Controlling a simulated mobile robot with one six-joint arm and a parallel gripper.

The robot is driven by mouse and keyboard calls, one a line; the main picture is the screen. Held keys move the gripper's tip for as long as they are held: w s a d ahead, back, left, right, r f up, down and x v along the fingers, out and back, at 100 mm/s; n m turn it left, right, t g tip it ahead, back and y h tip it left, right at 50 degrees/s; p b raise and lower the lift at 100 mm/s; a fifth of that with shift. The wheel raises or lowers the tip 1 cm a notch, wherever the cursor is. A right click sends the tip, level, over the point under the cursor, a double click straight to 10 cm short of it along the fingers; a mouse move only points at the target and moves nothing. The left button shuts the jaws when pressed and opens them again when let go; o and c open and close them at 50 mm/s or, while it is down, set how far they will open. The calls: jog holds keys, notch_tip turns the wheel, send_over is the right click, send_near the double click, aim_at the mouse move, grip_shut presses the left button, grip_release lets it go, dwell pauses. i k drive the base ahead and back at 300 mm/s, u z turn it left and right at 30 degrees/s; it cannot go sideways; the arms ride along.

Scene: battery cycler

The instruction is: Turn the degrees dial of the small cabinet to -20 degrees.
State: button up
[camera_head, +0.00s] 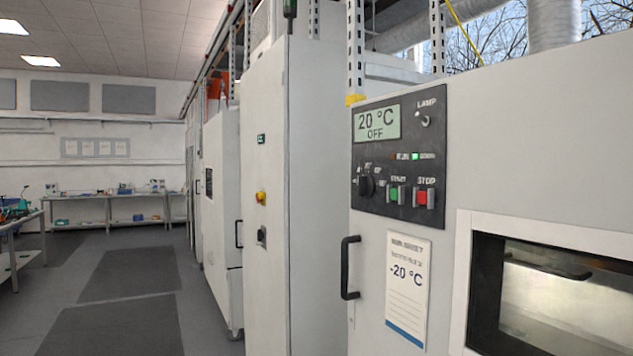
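The small cabinet (550,140) fills the right of the view, light grey, with a dark control panel (400,150) at its upper left. The degrees dial (367,186) is a black round knob at the panel's lower left; its pointer direction is too small to tell. The display (377,124) above it reads "20 °C" and "OFF". A green START button (394,194) and a red STOP button (423,197) sit to the right of the dial. A paper sheet (408,288) below reads "-20 °C". My gripper is not in view.
The cabinet has a black door handle (349,267) and a window (560,295). A LAMP switch (426,121) is at the panel's top right. Tall cabinets (265,200) stand to the left. The floor aisle (130,280) is clear, with benches (100,205) at the back.

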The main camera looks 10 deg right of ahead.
aim_at(365, 185)
jog(key=u, duration=0.25)
jog(key=i, duration=1.1)
jog(key=u, duration=0.2)
